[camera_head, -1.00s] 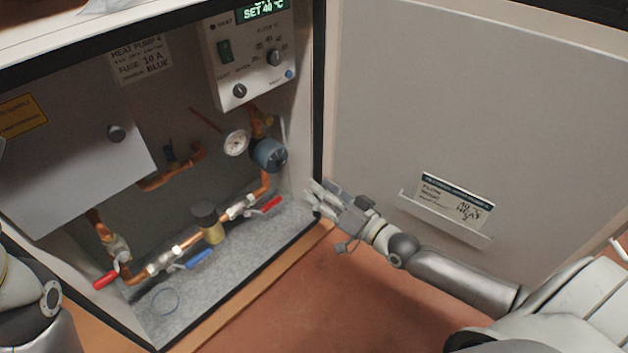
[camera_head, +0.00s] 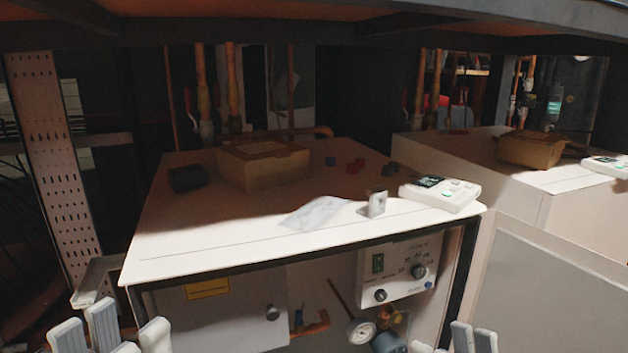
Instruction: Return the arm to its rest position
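My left gripper (camera_head: 125,335) shows at the bottom left edge. Its pale fingers point up and stand apart, with nothing between them. My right gripper (camera_head: 442,343) shows at the bottom right of centre, its fingertips also apart and empty; its lower part is cut off by the frame. Both grippers appear in front of the open heat pump cabinet (camera_head: 300,240), and I see neither touching anything. The arms behind them are out of view.
On the cabinet top are a cardboard box (camera_head: 262,165), a dark block (camera_head: 187,178), a paper sheet (camera_head: 313,213), a small metal part (camera_head: 377,204) and a white control unit (camera_head: 440,194). Inside are a control panel (camera_head: 398,272) and gauge (camera_head: 361,330). The open door (camera_head: 550,290) stands right.

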